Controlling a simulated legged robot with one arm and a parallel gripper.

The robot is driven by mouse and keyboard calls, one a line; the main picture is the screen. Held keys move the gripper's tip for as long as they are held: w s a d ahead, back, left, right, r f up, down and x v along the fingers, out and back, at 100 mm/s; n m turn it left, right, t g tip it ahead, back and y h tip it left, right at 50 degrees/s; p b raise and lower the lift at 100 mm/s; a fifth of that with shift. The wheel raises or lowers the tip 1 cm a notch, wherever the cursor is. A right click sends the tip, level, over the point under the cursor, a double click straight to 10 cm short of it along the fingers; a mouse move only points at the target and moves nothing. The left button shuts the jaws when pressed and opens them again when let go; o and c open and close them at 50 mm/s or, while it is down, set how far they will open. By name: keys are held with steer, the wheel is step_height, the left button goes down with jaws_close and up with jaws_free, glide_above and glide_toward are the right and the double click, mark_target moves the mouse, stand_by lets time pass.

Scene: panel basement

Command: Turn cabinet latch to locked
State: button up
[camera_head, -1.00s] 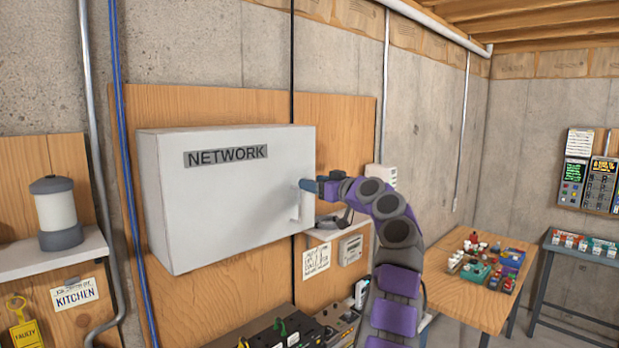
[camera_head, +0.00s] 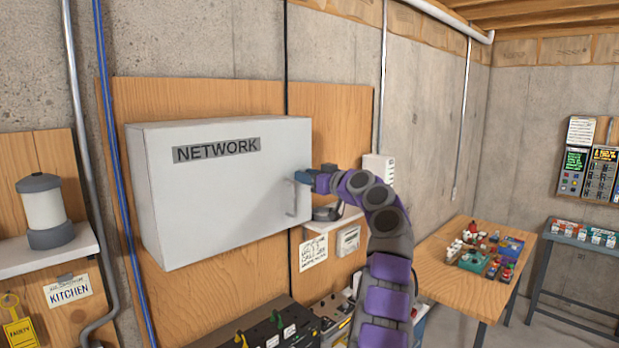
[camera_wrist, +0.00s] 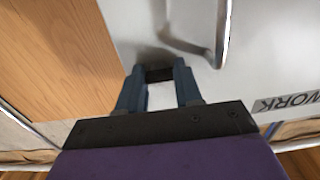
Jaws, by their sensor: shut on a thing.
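The grey cabinet (camera_head: 215,205) marked NETWORK hangs on a wooden board with its door closed or nearly so. A thin grey bar handle (camera_head: 291,198) stands on the door near its right edge; it also shows in the wrist view (camera_wrist: 221,35). My gripper (camera_head: 301,177) is at the right edge of the door, just above and right of the handle. In the wrist view my gripper (camera_wrist: 158,78) has its blue fingers on either side of a small dark piece (camera_wrist: 158,72), apparently the latch, and is shut on it. The latch's turn angle cannot be told.
A shelf with a lantern (camera_head: 43,210) is at the left. Black boxes (camera_head: 270,335) stand below the cabinet. A small meter (camera_head: 348,240) and a note are at its lower right. A wooden table (camera_head: 465,295) with small parts stands at the right.

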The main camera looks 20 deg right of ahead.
steer(key=shift+d, duration=0.25)
steer(key=shift+c, duration=0.7)
steer(key=shift+a, duration=0.35)
steer(key=shift+c, duration=0.5)
steer(key=m+p, duration=0.2)
steer(key=m, duration=0.6)
steer(key=shift+d+m, duration=0.1)
steer(key=shift+m, duration=0.2)
steer(key=o, duration=1)
steer(key=shift+d, duration=0.2)
steer(key=shift+o, duration=0.2)
